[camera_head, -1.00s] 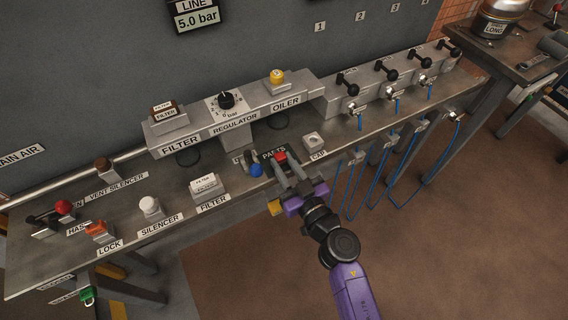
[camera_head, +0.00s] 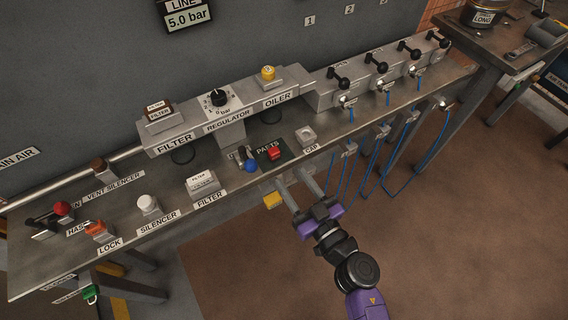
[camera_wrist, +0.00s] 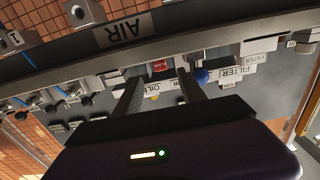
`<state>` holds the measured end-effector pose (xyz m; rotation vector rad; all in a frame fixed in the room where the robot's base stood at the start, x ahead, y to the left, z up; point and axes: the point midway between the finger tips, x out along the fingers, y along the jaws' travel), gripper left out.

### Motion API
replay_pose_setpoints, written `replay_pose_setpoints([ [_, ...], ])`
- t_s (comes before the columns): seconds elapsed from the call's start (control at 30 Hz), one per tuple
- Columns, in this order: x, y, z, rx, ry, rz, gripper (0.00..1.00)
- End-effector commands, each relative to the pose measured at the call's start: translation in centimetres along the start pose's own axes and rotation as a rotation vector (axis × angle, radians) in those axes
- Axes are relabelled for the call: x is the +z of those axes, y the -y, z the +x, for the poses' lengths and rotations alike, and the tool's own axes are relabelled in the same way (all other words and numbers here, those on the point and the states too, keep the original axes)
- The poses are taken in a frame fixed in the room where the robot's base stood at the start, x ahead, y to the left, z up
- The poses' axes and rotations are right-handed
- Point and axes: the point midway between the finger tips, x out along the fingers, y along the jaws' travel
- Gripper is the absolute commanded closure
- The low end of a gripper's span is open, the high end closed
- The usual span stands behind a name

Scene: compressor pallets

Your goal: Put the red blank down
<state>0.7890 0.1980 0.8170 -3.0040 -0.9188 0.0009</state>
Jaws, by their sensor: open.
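The red blank (camera_head: 274,153) lies on the dark green PARTS mat (camera_head: 264,161) on the bench. In the wrist view the red blank (camera_wrist: 160,66) shows beyond my fingers. My gripper (camera_head: 292,179) is open and empty, in front of the bench's front edge and apart from the blank. In the wrist view its two fingers (camera_wrist: 160,84) stand well apart with nothing between them.
A blue-knobbed part (camera_head: 250,166) stands just left of the mat, and a grey cap block (camera_head: 306,136) to its right. A white filter box (camera_head: 202,184) is farther left. Blue hoses (camera_head: 372,160) hang at the right. The floor in front is clear.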

Motion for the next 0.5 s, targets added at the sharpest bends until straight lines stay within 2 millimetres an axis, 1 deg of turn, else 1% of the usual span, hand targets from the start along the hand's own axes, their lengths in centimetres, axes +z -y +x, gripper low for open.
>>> replay_pose_setpoints([
  [0.03,0.0,0.0,-1.0,0.001,0.002,0.001,0.52],
  [0.2,0.0,0.0,-3.0,0.0,0.001,0.0,0.52],
  [0.33,0.0,0.0,-3.7,0.0,-0.001,0.0,0.52],
  [0.5,0.0,0.0,-3.8,-0.001,-0.001,-0.001,0.52],
])
